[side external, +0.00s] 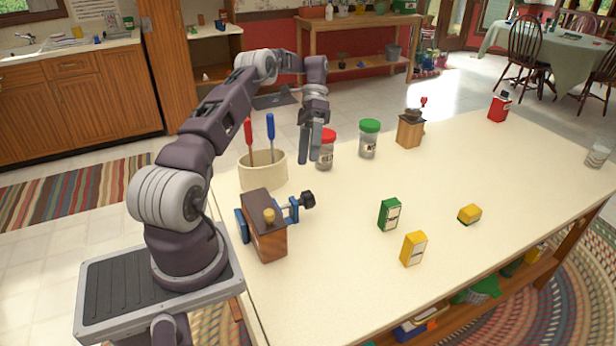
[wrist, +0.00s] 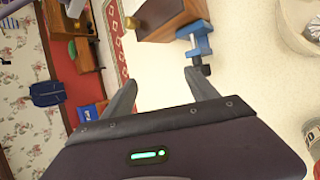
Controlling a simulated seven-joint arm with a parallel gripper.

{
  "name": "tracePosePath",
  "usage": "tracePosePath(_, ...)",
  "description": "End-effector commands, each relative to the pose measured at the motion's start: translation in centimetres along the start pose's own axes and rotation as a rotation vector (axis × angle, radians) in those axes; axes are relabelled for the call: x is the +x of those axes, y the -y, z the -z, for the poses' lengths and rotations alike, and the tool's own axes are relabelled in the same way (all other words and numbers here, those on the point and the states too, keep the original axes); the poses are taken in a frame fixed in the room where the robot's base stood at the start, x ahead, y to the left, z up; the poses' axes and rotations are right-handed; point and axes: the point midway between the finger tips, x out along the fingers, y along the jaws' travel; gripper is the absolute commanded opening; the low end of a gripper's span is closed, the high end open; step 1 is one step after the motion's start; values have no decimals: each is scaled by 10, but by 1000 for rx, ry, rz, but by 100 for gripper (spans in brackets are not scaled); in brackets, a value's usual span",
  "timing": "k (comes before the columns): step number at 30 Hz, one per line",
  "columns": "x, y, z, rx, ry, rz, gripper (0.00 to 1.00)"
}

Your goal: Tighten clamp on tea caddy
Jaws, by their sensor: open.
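The tea caddy (side external: 270,243) is a brown wooden box with a dark lid and a round yellowish knob, near the table's left end. A blue clamp (side external: 291,211) spans it, with a jaw on each side and a black screw handle (side external: 308,199) pointing right. In the wrist view the caddy (wrist: 170,18) is at the top, with the clamp (wrist: 195,38) and black handle (wrist: 201,70) near my right-hand fingertip. My gripper (side external: 310,160) is open and empty, fingers pointing down, behind the handle and apart from it in the side view. Part of the clamp is hidden by the caddy.
A cream crock (side external: 263,172) with red and blue handled tools stands behind the caddy. A red-lidded jar (side external: 325,150) is close to my gripper, and a green-lidded jar (side external: 368,140) is beyond. Green (side external: 389,214) and yellow (side external: 412,249) boxes stand to the right. The table's middle is mostly clear.

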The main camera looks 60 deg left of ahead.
Motion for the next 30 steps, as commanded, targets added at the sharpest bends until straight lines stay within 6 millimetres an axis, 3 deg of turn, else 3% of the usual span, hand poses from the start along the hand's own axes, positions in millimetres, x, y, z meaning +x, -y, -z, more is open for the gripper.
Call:
tracePosePath(1,-16,-13,-2,4,-19,8,68)
tracePosePath(5,-30,-16,73,26,-319,29,68)
tracePosePath(8,-61,-27,131,1,-584,17,68)
tracePosePath(11,-116,-40,186,-82,-896,-36,68)
tracePosePath(14,-197,-44,228,-270,-1256,-155,68)
tracePosePath(16,-258,-30,238,-499,-1509,-285,68)
tracePosePath(18,-303,3,228,-818,-1717,-442,68)
tracePosePath(19,-312,21,220,-976,-1780,-508,68)
tracePosePath(20,-314,40,210,-1147,-1824,-570,68)
tracePosePath(22,-292,79,181,-1575,-1854,-679,68)
tracePosePath(24,-242,102,152,-2002,-1780,-716,68)
tracePosePath(26,-192,104,128,-2326,-1662,-687,68)
tracePosePath(27,-160,98,113,-2512,-1566,-640,68)
tracePosePath(29,-117,82,92,-2744,-1414,-542,68)
tracePosePath(30,-93,68,78,2784,1270,449,68)
